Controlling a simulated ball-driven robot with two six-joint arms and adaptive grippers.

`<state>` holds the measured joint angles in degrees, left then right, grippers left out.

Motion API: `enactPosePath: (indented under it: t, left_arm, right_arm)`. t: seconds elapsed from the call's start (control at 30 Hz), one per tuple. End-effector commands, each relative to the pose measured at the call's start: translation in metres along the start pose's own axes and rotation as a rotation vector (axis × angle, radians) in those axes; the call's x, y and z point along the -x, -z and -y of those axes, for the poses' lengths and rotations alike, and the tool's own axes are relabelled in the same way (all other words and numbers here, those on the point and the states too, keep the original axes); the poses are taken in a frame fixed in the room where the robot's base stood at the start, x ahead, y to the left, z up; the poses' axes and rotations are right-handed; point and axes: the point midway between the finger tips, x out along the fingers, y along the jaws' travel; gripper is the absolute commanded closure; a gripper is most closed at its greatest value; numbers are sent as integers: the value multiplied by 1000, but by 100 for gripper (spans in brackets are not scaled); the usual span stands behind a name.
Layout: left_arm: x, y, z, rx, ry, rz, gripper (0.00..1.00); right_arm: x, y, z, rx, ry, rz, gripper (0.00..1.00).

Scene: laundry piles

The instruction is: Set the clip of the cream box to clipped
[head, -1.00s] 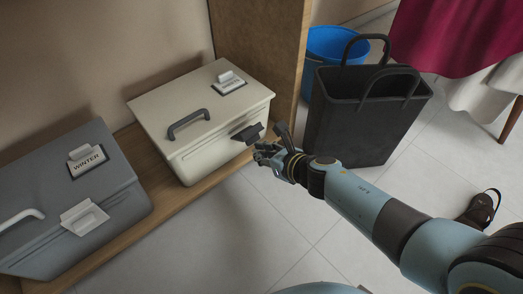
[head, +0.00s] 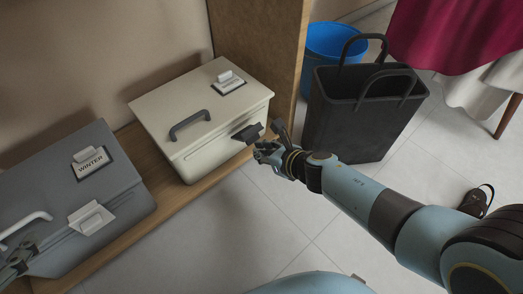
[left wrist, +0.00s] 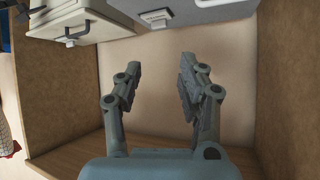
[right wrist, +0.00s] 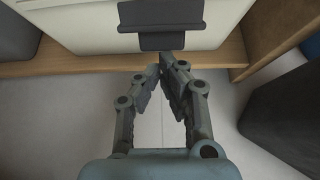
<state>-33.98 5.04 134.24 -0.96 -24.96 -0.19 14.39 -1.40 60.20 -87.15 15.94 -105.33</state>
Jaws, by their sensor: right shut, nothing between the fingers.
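The cream box (head: 165,105) stands closed on a wooden shelf, with a dark handle on its lid. Its dark clip (head: 246,133) is on the front face and appears to stick out from it. In the right wrist view the clip (right wrist: 170,22) is a wide plate with a narrower tab below. My right gripper (head: 259,150) is shut and empty, just in front of and below the clip; its fingertips (right wrist: 164,66) look apart from it. My left gripper (left wrist: 160,75) is open and empty; it shows partly at the left edge of the head view, by the grey box.
A grey box (head: 75,195) labelled WINTER, with a white clip, stands left of the cream box on the shelf (head: 185,205). A wooden panel (head: 262,45) rises behind the cream box's right side. A black bag (head: 350,125) and blue bin (head: 330,42) stand to the right.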

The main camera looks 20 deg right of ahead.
Motion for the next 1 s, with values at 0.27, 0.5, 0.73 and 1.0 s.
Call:
enactPosePath:
  t: [0.27, 0.5, 0.73, 1.0]
  left_arm:
    - [8, -24, -1, 9, -5, 119, 60]
    - [14, -39, -2, 13, -9, 197, 60]
    - [20, -52, -3, 17, -13, 263, 60]
    - [28, -63, -4, 22, -17, 327, 60]
  right_arm:
    - [4, -1, -1, 1, 0, -13, 100]
    - [6, 0, -2, 1, -1, -22, 100]
    - [8, 0, -3, 0, -1, -29, 100]
    - [10, 0, -3, 0, -1, -35, 100]
